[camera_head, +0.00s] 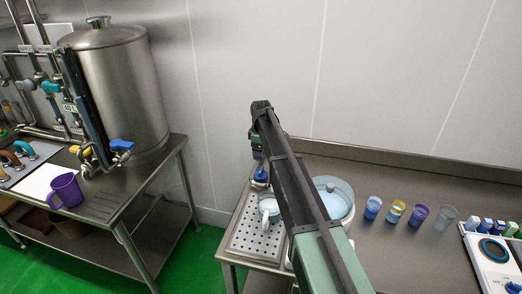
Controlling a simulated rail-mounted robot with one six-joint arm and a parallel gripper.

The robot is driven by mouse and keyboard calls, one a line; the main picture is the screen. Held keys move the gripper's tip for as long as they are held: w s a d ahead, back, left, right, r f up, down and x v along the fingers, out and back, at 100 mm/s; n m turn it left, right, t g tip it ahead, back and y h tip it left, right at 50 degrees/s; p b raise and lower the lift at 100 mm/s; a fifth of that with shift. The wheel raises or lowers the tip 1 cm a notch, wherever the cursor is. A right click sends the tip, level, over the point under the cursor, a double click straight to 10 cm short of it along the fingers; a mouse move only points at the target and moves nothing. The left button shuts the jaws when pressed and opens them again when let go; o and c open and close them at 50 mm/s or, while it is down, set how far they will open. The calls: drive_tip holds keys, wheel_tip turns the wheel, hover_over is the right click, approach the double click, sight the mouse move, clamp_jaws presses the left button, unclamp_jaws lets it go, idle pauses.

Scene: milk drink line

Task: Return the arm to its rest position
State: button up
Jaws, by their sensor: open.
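My arm reaches up from the bottom of the head view, and its far end bends down over the left end of the right-hand steel counter. My gripper (260,180) hangs there, small and partly hidden by the arm. It is open, and I see nothing held in it. It is above a perforated steel tray (245,238). A pale blue-and-white jug (268,208) stands on the tray, just below the gripper and partly behind my arm.
A round lidded pot (338,196) is partly behind my arm. Several cups (396,211) stand to its right, then a white device (492,256). On the left, a steel tank (122,85) and a purple mug (66,190) stand on another table. A gap of green floor separates the tables.

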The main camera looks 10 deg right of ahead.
drive_tip(key=shift+r, duration=0.25)
drive_tip(key=s+f+m+b, duration=0.2)
drive_tip(key=s+m, duration=1)
drive_tip(key=s, duration=2.6)
drive_tip(key=shift+s+a+m, duration=0.3)
drive_tip(key=shift+f, duration=0.1)
drive_tip(key=shift+c, duration=0.3)
